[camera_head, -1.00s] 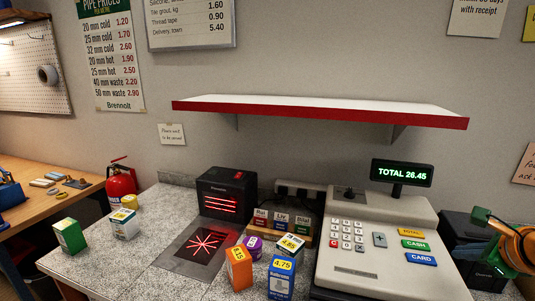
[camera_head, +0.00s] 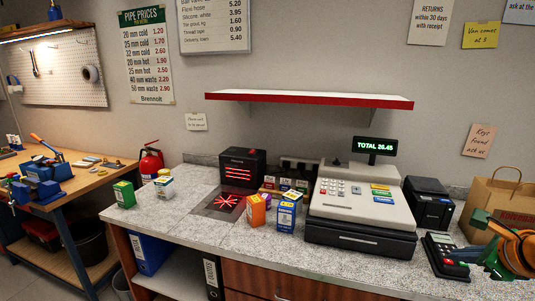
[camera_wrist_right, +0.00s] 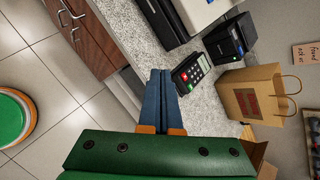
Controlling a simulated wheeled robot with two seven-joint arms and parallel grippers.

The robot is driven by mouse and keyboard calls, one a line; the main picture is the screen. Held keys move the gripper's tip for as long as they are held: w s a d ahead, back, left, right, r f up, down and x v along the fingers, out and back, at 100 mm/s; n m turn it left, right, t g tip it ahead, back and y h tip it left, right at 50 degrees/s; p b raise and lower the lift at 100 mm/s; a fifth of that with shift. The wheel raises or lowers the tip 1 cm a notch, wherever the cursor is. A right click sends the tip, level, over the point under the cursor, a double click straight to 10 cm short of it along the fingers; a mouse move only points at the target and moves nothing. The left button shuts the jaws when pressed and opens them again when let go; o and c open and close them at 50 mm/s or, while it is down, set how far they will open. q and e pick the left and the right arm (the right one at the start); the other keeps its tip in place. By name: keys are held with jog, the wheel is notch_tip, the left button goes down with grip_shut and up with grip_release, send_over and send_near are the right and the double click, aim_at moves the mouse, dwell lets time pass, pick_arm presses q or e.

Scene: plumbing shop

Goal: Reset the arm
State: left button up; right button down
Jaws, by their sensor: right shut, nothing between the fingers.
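My right arm shows at the right edge of the head view, with green and orange parts, beside the card terminal and the paper bag. My right gripper (camera_wrist_right: 161,73) shows in the right wrist view as two blue fingers lying together, shut and empty. It is over the front edge of the counter (camera_wrist_right: 207,107), with the card terminal (camera_wrist_right: 190,72) beyond and to its right. My left gripper is not in any view.
The speckled counter holds a cash register (camera_head: 358,205), a scanner (camera_head: 242,167), several small boxes, a receipt printer (camera_head: 429,203) and a paper bag (camera_head: 487,197). A red-edged shelf (camera_head: 310,98) hangs above. A workbench (camera_head: 85,185) stands left. Tiled floor (camera_wrist_right: 40,70) is open in front.

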jog(key=w+a+f+m+t+y, duration=0.1)
jog(key=w+a+f+m+y, duration=0.3)
jog(key=a+f+m+y, duration=0.55)
jog(key=s+a+f+m+t+h, duration=0.1)
jog(key=s+a+f+m+h, duration=0.1)
jog(key=f+m, duration=0.65)
jog(key=s+a+f+m+t+h, duration=0.1)
jog(key=a+f+m+t+h, duration=0.3)
jog(key=f, duration=0.7)
jog(key=s+d+f+m+g+h+b, duration=0.1)
jog(key=s+d+f+m+g+h, duration=0.15)
jog(key=s+f+m+g, duration=0.8)
jog(key=s+a+f+m+g, duration=0.1)
jog(key=s+a+f+m, duration=0.1)
jog(key=s+f, duration=0.3)
jog(key=s+a+f+m+g, duration=0.1)
jog(key=s+a+f+m, duration=0.2)
jog(key=s, duration=1.1)
jog(key=s+a+f+m+g, duration=0.1)
jog(key=s+a+f+m, duration=0.2)
jog(key=s+f, duration=0.3)
jog(key=s, duration=0.3)
jog(key=shift+s+a+f+m+g, duration=0.15)
jog(key=shift+s+f+m+g, duration=0.15)
jog(key=shift+s+m+g, duration=0.1)
